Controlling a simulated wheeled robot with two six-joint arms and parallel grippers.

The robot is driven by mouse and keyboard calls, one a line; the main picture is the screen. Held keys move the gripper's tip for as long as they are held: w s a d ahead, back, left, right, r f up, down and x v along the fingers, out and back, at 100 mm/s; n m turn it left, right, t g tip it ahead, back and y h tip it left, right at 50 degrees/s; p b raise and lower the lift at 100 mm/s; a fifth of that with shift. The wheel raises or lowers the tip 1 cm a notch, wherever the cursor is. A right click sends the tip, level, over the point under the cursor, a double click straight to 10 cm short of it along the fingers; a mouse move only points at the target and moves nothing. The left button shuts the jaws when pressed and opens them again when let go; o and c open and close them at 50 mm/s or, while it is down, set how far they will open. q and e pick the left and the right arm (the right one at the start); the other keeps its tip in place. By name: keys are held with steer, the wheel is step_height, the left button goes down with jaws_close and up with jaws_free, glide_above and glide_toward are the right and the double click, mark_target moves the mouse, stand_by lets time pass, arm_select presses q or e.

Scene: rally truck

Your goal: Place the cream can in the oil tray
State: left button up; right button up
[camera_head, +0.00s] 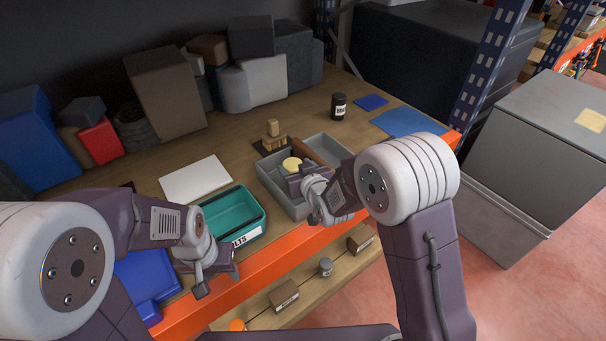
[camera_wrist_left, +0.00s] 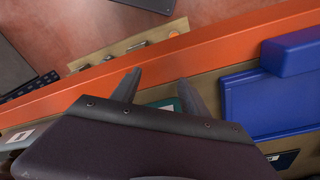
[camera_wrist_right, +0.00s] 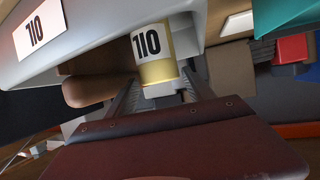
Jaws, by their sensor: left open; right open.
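The cream can (camera_head: 291,163) is inside the grey oil tray (camera_head: 268,181), in its left part. In the right wrist view the can (camera_wrist_right: 152,47) has a white label and a gold band, and the tray's grey wall (camera_wrist_right: 88,37) is close beside it. My right gripper (camera_head: 298,176) is open at the can, with a finger on either side of it in the right wrist view. Whether the fingers touch the can, I cannot tell. My left gripper (camera_head: 215,275) is open and empty near the bench's front edge; its fingers (camera_wrist_left: 158,92) show apart in the left wrist view.
A teal bolts bin (camera_head: 262,213) stands left of the tray. A brown object (camera_head: 308,151) lies in the tray. Boxes line the back; a white sheet (camera_head: 196,180) lies left.

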arm_select(q)
steer(key=shift+r+p, duration=0.4)
steer(key=shift+r, duration=0.1)
arm_select(e)
steer(key=v, duration=0.9)
steer(key=shift+s, duration=0.25)
steer(key=shift+d, duration=0.1)
steer(key=s+d+f+m+g+h, duration=0.2)
steer(key=s+d+f+g+h, duration=0.1)
steer(key=s+d+f+g, duration=0.35)
steer(key=s+d+f+m+g, duration=0.1)
steer(key=s+d+g, duration=0.1)
steer(key=s, duration=0.4)
steer(key=s+d+f+m+g+h, duration=0.1)
steer(key=s+d+f+g, duration=0.1)
steer(key=s+d, duration=0.3)
steer(key=shift+s+d+g, duration=0.35)
steer(key=shift+s+g, duration=0.1)
steer(key=shift+s, duration=0.2)
arm_select(q)
steer(key=shift+s, duration=0.1)
arm_select(e)
steer(key=shift+f, duration=0.15)
